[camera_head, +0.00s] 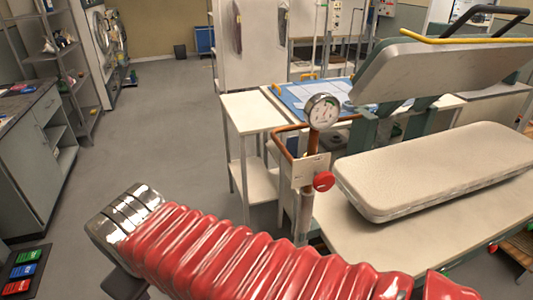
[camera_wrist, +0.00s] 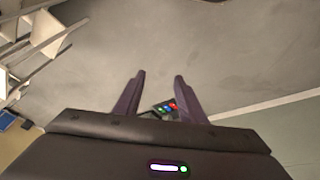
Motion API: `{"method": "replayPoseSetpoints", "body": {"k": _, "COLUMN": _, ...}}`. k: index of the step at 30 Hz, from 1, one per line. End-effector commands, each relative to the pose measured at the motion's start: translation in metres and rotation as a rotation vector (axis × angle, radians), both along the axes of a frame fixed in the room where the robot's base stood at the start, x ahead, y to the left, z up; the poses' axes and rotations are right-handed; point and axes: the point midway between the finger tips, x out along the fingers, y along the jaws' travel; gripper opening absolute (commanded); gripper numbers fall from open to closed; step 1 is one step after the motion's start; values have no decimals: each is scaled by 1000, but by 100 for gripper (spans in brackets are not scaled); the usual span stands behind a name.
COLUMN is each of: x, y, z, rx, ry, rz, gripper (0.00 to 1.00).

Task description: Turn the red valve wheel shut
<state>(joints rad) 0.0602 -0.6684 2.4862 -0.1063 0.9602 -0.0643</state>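The red valve wheel (camera_head: 323,181) is a small red knob on the copper pipe, low beside a pale tag (camera_head: 309,170). A round pressure gauge (camera_head: 322,111) sits above it on the same pipe. My arm in its red ribbed sleeve crosses the bottom of the head view, well apart from the wheel. My gripper (camera_wrist: 158,92) shows in the wrist view with its two dark fingers spread and nothing between them but floor. The wheel does not show in the wrist view.
A padded pressing table (camera_head: 430,172) stands right of the wheel, its raised upper board (camera_head: 440,68) above. A white side table (camera_head: 255,110) stands behind the pipe. A grey cabinet (camera_head: 40,150) is at the left. The floor between (camera_head: 165,130) is clear.

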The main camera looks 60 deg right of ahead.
Motion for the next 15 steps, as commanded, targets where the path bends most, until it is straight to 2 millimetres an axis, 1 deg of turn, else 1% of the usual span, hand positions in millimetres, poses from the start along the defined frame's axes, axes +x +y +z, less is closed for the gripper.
{"method": "replayPoseSetpoints", "body": {"k": 1, "x": -3, "y": -14, "z": -8, "rx": -41, "ry": 54, "rz": 1, "gripper": 37}}
{"method": "replayPoseSetpoints", "body": {"k": 3, "x": -10, "y": -35, "z": -18, "rx": -107, "ry": 139, "rz": 9, "gripper": 37}}
{"method": "replayPoseSetpoints", "body": {"k": 5, "x": -16, "y": -55, "z": -25, "rx": -164, "ry": 217, "rz": 20, "gripper": 37}}
{"method": "replayPoseSetpoints", "body": {"k": 6, "x": -21, "y": -68, "z": -29, "rx": -200, "ry": 271, "rz": 26, "gripper": 37}}
{"method": "replayPoseSetpoints", "body": {"k": 10, "x": -39, "y": -110, "z": -37, "rx": -311, "ry": 449, "rz": 54, "gripper": 37}}
{"method": "replayPoseSetpoints", "body": {"k": 15, "x": -63, "y": -162, "z": -40, "rx": -432, "ry": 690, "rz": 96, "gripper": 37}}
